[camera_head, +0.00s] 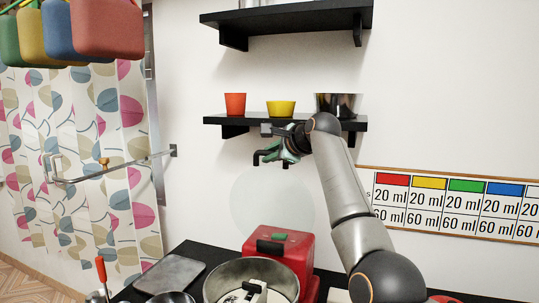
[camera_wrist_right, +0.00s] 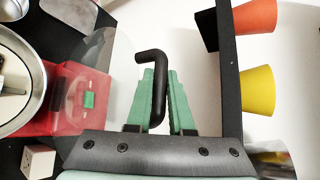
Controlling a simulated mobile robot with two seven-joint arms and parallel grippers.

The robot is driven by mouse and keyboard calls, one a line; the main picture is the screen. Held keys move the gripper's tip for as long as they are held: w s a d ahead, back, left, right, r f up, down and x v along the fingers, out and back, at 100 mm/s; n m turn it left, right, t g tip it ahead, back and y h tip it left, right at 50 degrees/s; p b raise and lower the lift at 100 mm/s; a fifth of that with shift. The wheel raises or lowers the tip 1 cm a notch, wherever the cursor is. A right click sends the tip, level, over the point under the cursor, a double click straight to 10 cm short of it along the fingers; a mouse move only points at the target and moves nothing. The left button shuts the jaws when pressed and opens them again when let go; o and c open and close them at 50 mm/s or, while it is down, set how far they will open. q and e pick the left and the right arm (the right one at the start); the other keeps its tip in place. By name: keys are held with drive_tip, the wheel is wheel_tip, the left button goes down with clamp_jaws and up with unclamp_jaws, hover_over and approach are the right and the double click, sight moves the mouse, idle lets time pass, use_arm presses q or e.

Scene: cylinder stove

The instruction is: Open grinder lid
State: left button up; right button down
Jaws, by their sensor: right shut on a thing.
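The grinder has a red base (camera_head: 288,255) with a green button, which also shows in the right wrist view (camera_wrist_right: 88,100). A round metal bowl (camera_head: 222,275) stands in front of it, uncovered. Its clear lid (camera_head: 272,200) stands raised and roughly upright behind the bowl, above the base. The lid's bent black handle (camera_wrist_right: 158,95) is between the green fingers of my right gripper (camera_head: 285,152), which is shut on it. The fingers also show in the right wrist view (camera_wrist_right: 160,82). My left gripper is not in view.
A black shelf (camera_head: 225,120) just behind my right gripper holds a red cup (camera_head: 235,104), a yellow bowl (camera_head: 281,108) and a metal bowl (camera_head: 336,104). A grey tray (camera_head: 170,274) lies left of the grinder. A wall rail (camera_head: 120,166) runs at the left.

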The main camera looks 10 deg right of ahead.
drive_tip(key=shift+f, duration=0.15)
drive_tip(key=c, duration=0.8)
unclamp_jaws()
drive_tip(key=shift+s+d+b, duration=0.1)
drive_tip(key=shift+s+b, duration=0.35)
drive_tip(key=shift+b, duration=0.05)
drive_tip(key=b+v, duration=0.1)
drive_tip(key=v, duration=0.3)
drive_tip(key=b+v, duration=0.1)
drive_tip(key=v, duration=0.3)
drive_tip(key=b+v, duration=0.2)
drive_tip(key=v, duration=0.2)
drive_tip(key=shift+w+r, duration=0.2)
drive_tip(key=shift+r, duration=0.1)
